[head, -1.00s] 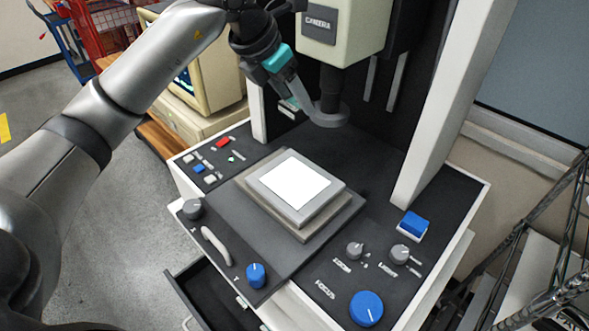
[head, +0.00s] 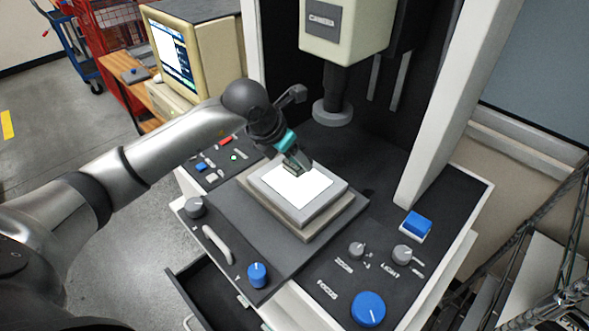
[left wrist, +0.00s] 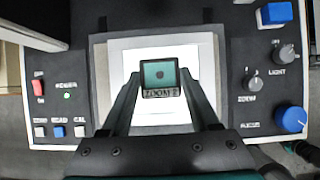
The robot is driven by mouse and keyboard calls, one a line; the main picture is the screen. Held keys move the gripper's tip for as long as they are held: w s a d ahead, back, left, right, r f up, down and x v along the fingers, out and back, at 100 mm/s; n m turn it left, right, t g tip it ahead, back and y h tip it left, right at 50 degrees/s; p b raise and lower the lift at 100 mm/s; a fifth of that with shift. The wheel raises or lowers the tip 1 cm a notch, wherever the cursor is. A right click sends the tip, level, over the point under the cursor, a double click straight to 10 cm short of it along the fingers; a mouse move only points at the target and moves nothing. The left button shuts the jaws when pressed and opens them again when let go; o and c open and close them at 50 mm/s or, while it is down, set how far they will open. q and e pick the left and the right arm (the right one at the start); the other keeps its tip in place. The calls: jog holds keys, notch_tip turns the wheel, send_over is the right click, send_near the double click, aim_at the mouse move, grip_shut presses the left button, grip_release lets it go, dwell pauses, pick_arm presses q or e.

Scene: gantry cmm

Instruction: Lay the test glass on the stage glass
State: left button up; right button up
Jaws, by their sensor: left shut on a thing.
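The stage glass (head: 303,190) is a bright white lit square in a grey frame on the machine's stage. It also shows in the left wrist view (left wrist: 160,112). My left gripper (head: 300,164) is over the back left part of the stage glass, pointing down. It is shut on the test glass (left wrist: 159,74), a small dark-framed square with a greenish pane and a dark dot, held between the fingertips over the white area. In the head view the test glass (head: 290,169) is small. I cannot tell whether it touches the stage glass. My right gripper is not in view.
Knobs, including a large blue one (head: 368,309), sit on the front panel. A drawer (head: 205,300) stands open at the front left. A monitor (head: 178,58) stands at the left.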

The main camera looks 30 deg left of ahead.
aim_at(290, 165)
pick_arm(q)
jog(key=shift+f, duration=1.95)
jog(key=o, duration=1.4)
jog(key=shift+f, duration=0.1)
jog(key=shift+o, duration=0.2)
jog(key=shift+s+a+r, duration=0.15)
jog(key=shift+r, duration=0.3)
jog(key=v, duration=1.1)
jog(key=shift+r, duration=0.15)
